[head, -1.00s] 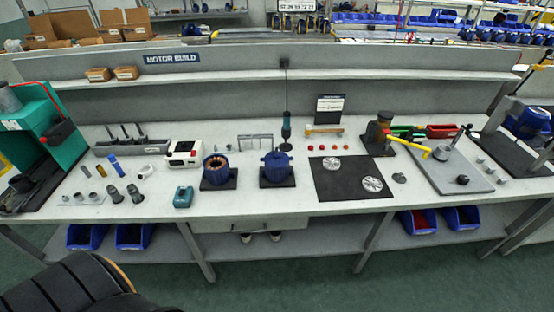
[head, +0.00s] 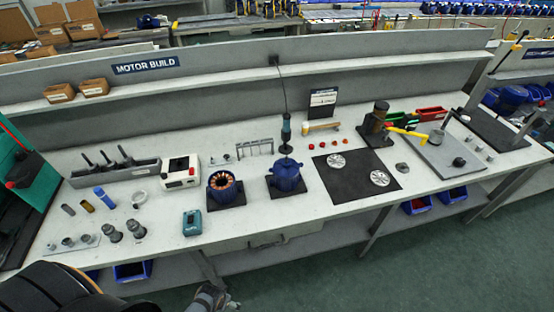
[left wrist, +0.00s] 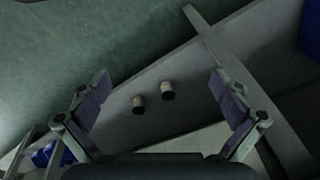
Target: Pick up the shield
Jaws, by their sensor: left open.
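Two round silver discs with spoke-like patterns, probably end shields, lie on a black mat (head: 332,186) right of centre on the bench: one at the back left (head: 337,160), one at the front right (head: 380,178). I cannot tell for sure which part is the shield. My left gripper (head: 210,298) shows at the bottom edge of the head view, in front of the bench and well away from the discs. In the left wrist view my left gripper (left wrist: 160,85) is open and empty, with the floor and lower shelf behind it. My right gripper is not in view.
A blue motor housing with copper windings (head: 226,188) and a closed blue housing (head: 286,178) stand left of the mat. A teal box (head: 192,222) sits near the front edge. A hanging screwdriver (head: 286,134) is above the bench. Blue bins (head: 453,195) sit below.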

